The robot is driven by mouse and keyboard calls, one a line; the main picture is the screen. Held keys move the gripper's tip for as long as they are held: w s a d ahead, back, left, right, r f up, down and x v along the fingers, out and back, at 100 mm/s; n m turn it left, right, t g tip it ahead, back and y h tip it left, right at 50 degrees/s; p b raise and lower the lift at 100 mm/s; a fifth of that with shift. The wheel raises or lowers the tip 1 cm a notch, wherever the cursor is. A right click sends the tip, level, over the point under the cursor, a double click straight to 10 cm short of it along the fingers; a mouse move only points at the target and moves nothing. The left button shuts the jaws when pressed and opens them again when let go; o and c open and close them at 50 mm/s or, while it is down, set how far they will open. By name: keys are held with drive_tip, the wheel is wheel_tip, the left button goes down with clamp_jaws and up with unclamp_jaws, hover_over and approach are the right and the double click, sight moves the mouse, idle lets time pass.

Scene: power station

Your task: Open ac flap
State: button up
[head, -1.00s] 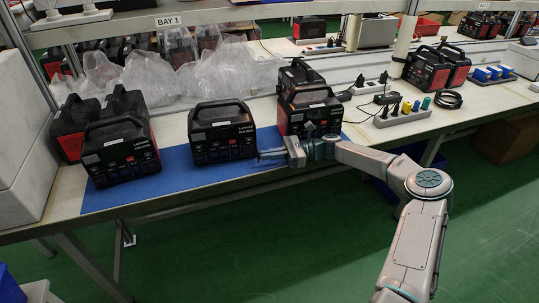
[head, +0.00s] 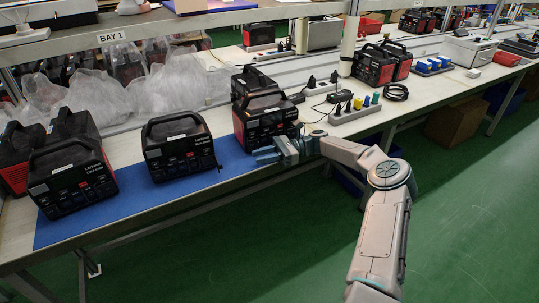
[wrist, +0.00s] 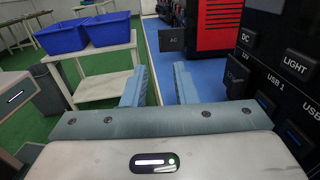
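The power station (head: 266,122), black with red sides and a top handle, stands at the right end of the blue mat. My gripper (head: 263,156) is low in front of it in the head view. In the wrist view the station's dark panel (wrist: 272,62) fills the right side, with DC, LIGHT and USB labels. A dark square flap marked AC (wrist: 172,40) shows left of the panel, beyond my fingertips; how it joins the panel is unclear. My gripper (wrist: 159,82) is open, with nothing between its two blue-grey fingers.
Other power stations (head: 180,145) stand left on the mat (head: 130,201). A white power strip (head: 352,113) with plugs lies to the right. Clear plastic bags (head: 110,95) lie behind. The wrist view shows blue bins (wrist: 61,37) on a side table. Green floor is open in front.

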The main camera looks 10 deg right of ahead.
drive_tip(key=shift+w+d, duration=0.15)
drive_tip(key=shift+d, duration=1.25)
